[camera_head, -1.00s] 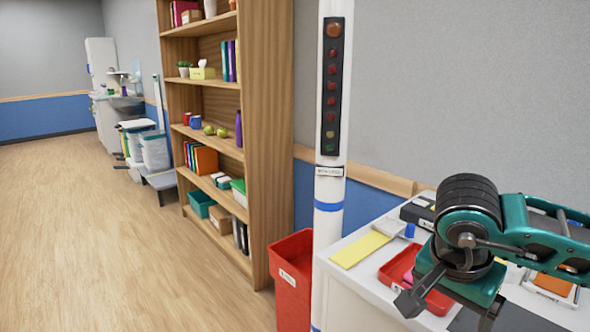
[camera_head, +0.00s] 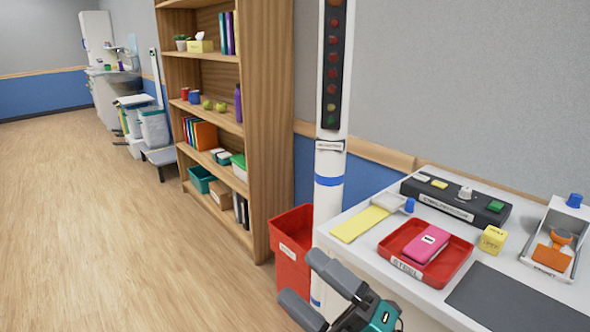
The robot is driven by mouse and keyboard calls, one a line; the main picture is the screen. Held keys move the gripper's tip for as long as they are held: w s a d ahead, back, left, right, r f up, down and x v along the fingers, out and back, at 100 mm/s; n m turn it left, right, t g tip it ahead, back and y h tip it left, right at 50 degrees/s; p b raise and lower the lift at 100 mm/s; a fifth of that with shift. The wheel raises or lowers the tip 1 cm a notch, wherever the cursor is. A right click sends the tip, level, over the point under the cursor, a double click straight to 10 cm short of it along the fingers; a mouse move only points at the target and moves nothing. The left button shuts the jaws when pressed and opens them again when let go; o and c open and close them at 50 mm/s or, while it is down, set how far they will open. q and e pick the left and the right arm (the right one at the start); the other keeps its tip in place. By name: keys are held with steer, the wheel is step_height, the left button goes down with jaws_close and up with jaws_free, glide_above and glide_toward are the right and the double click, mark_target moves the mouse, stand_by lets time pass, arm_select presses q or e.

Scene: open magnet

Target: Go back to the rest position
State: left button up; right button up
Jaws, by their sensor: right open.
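My right gripper (camera_head: 304,279) shows at the bottom centre, in front of the white table's left front edge. Its two dark grey fingers are spread apart with nothing between them. Part of its teal body shows at the bottom edge of the picture; the rest of that arm is out of view. My left gripper is not in view. A red tray (camera_head: 459,260) labelled STEEL lies on the white table (camera_head: 420,295) and holds a pink block (camera_head: 426,243).
On the table are a dark controller box (camera_head: 478,208), a yellow cube (camera_head: 493,239), a yellow sheet (camera_head: 360,224), a dark mat (camera_head: 515,302) and a magnet holder (camera_head: 550,250). A white post (camera_head: 329,190), red bin (camera_head: 291,250) and bookshelf (camera_head: 268,130) stand left. Floor at left is clear.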

steer(key=w+d+f+m+t+h, duration=0.2)
steer(key=d+f+m+t+h, duration=0.35)
steer(key=f+m+h, duration=0.7)
steer(key=s+d+f+m+g+h, duration=0.2)
steer(key=s+d+f+m+g, duration=0.2)
steer(key=f, duration=0.4)
steer(key=s+d+f+m+g+h, duration=0.2)
steer(key=s+d+f+m, duration=0.4)
steer(key=f+m, duration=0.3)
steer(key=shift+s+d+g, duration=0.15)
steer(key=shift+s+g, duration=0.55)
steer(key=shift+g, duration=0.15)
steer(key=shift+f, duration=0.1)
steer(key=shift+c, duration=0.5)
